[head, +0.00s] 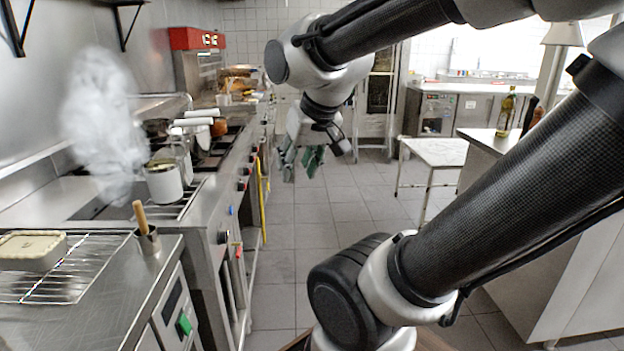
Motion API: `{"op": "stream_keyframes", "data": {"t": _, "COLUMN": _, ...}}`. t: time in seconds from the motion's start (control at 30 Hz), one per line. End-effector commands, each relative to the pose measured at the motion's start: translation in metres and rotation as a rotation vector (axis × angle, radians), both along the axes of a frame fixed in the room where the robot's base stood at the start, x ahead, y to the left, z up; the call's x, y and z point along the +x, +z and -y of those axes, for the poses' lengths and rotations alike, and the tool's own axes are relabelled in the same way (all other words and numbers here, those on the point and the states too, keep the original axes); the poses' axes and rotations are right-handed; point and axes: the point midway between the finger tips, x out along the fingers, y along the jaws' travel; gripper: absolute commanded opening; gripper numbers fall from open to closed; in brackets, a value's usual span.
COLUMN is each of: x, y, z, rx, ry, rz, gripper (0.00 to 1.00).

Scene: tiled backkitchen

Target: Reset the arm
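My gripper (300,168) hangs at the end of my raised arm, near the upper middle of the head view. Its dark green fingers point down and stand apart, with floor showing between them. I see nothing held in it. It is over the tiled aisle, just right of the stove line in the picture, and appears clear of the counters. My arm crosses the right half of the view and bends at the top.
A steaming pot (164,183) stands on the stove at left. A wire rack (75,283) holds a pale dish (32,250) near a utensil cup (147,241). A white table (437,152) and a bottle (506,112) are at right. The aisle floor (300,240) is free.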

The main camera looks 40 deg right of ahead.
Motion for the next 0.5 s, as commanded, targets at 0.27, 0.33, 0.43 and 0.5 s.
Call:
{"op": "stream_keyframes", "data": {"t": 0.27, "x": -0.062, "y": -0.01, "z": -0.013, "rx": -0.051, "ry": 0.221, "rz": -0.15, "gripper": 0.4}}
{"op": "stream_keyframes", "data": {"t": 0.33, "x": -0.062, "y": -0.011, "z": -0.013, "rx": -0.053, "ry": 0.226, "rz": -0.153, "gripper": 0.4}}
{"op": "stream_keyframes", "data": {"t": 0.43, "x": -0.062, "y": -0.011, "z": -0.013, "rx": -0.052, "ry": 0.224, "rz": -0.153, "gripper": 0.4}}
{"op": "stream_keyframes", "data": {"t": 0.5, "x": -0.062, "y": -0.011, "z": -0.013, "rx": -0.053, "ry": 0.223, "rz": -0.153, "gripper": 0.4}}
